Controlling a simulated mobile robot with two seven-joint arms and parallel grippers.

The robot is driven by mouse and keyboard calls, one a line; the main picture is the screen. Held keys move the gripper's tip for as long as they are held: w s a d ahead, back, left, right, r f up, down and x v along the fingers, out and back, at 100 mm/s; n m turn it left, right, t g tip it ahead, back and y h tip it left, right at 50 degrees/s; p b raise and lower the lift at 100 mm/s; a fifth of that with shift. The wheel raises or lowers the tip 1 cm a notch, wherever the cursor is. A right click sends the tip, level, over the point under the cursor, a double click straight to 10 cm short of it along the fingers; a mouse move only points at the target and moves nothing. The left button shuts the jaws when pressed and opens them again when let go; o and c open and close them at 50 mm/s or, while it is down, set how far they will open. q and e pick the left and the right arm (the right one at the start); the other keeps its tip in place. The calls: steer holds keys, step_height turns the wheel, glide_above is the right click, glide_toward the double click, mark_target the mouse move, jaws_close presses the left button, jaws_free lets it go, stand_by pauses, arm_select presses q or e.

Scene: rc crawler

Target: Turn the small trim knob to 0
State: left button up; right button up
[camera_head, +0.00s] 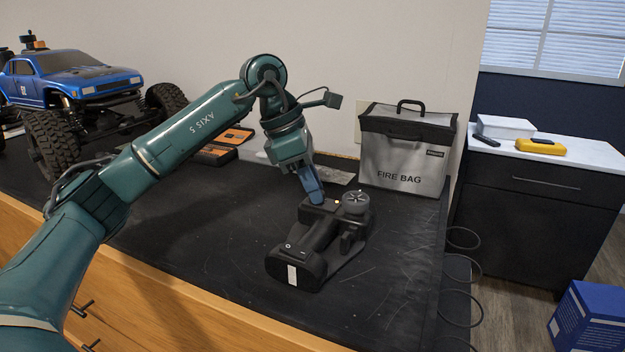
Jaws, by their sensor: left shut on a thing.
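A black radio controller (318,240) lies on the dark bench mat, with a round grey wheel (355,200) at its far right end and a small orange light near the wheel. My left gripper (317,199) reaches down from above to the controller's far left side. Its blue fingertips are shut on the small trim knob there, which they hide. The knob's setting and any 0 mark cannot be read. My right gripper is not in view.
A blue RC crawler (75,80) with big black tyres stands at the left. A grey fire bag (405,150) stands behind the controller. An orange and black case (235,136) lies behind my arm. The mat right of the controller is clear up to the bench edge.

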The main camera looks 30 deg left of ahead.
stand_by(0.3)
arm_select(q)
steer(key=o, duration=1)
steer(key=shift+r, duration=0.1)
steer(key=v, duration=1.3)
